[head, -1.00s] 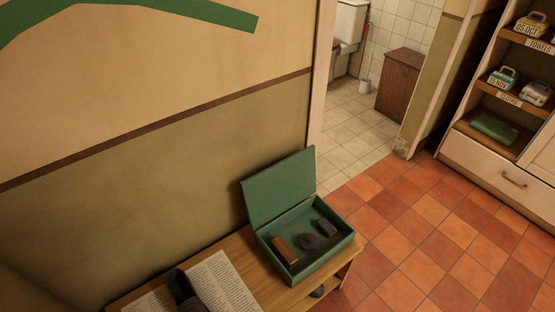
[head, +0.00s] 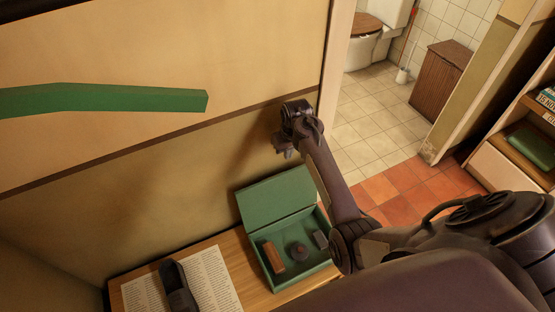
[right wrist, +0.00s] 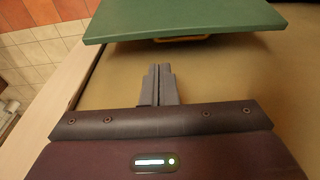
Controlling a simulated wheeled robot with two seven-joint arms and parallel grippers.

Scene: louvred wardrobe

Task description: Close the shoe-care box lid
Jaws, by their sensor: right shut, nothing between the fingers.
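The green shoe-care box (head: 322,276) sits on a wooden bench with its lid (head: 275,199) raised and tilted back toward the wall. Inside lie a brown block (head: 272,256), a dark round piece (head: 297,250) and a dark small block (head: 320,239). My right gripper (head: 283,150) is above and behind the lid, near the wall, apart from it. In the right wrist view its fingers (right wrist: 158,72) are shut and empty. A green panel (right wrist: 185,20) with a brass-coloured piece lies beyond them, seemingly the lid. My left gripper is not in view.
The bench (head: 225,243) also holds a printed sheet (head: 215,285) with a dark shoe-like object (head: 178,288) on it. A doorway with a tiled floor (head: 375,125) is behind right. A shelf unit (head: 530,160) stands at right. My right arm crosses close to the box's right side.

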